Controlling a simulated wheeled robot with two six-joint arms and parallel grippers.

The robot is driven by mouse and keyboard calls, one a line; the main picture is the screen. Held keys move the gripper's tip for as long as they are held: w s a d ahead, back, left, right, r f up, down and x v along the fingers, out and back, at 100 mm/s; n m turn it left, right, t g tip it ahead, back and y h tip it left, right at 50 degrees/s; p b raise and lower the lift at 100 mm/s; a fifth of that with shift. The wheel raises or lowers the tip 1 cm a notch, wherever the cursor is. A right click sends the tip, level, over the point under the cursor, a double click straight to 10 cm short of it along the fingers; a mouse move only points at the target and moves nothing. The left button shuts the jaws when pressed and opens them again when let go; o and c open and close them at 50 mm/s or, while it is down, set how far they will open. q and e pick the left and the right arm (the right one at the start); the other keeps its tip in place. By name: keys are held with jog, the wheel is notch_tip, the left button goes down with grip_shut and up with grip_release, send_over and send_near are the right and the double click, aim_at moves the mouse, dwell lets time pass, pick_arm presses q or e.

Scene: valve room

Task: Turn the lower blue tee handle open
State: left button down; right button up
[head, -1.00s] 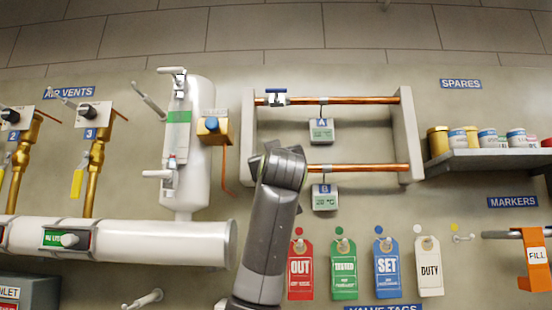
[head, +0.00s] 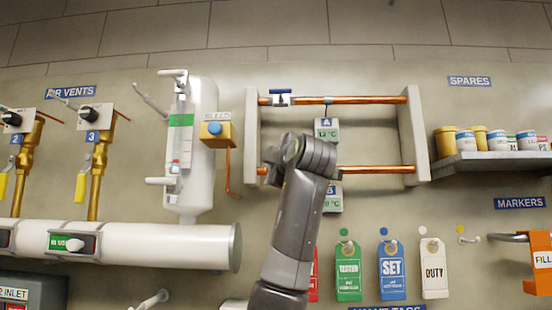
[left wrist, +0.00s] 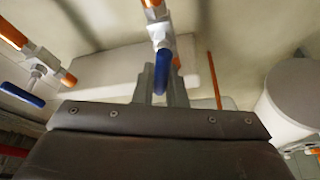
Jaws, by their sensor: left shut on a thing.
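The lower copper pipe (head: 375,169) runs across the wall frame in the head view, and my left arm (head: 298,220) covers its left part. The lower blue tee handle (left wrist: 162,68) shows in the left wrist view, on a silver valve body (left wrist: 158,28). My left gripper (left wrist: 162,88) is shut on this handle, its fingers on either side. The head view hides the gripper and this handle behind my arm. The upper blue tee handle (head: 281,92) sits on the upper pipe (head: 355,100); another blue handle (left wrist: 22,95) shows at left in the wrist view. My right gripper is not in view.
A white vessel with a yellow box (head: 216,133) stands left of the pipe frame (head: 412,140). Tag A (head: 327,130) hangs from the upper pipe; tag B (head: 333,200) is partly covered. Colored tags (head: 391,270) hang below. A shelf of cans (head: 490,162) is at right.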

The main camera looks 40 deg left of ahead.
pick_arm(q)
jog(key=shift+f+n+g+h+p, duration=0.15)
jog(key=shift+n+g+h+p, duration=0.2)
jog(key=shift+n, duration=0.6)
jog(key=shift+f+n+g+h+p, duration=0.15)
jog(key=shift+n+g+p, duration=0.2)
jog(key=shift+n, duration=0.6)
jog(key=c, duration=1.5)
grip_release()
jog(key=shift+s, duration=0.1)
jog(key=b+v, duration=0.4)
jog(key=v, duration=1.3)
jog(key=shift+s+d, duration=0.1)
jog(key=shift+f, duration=0.1)
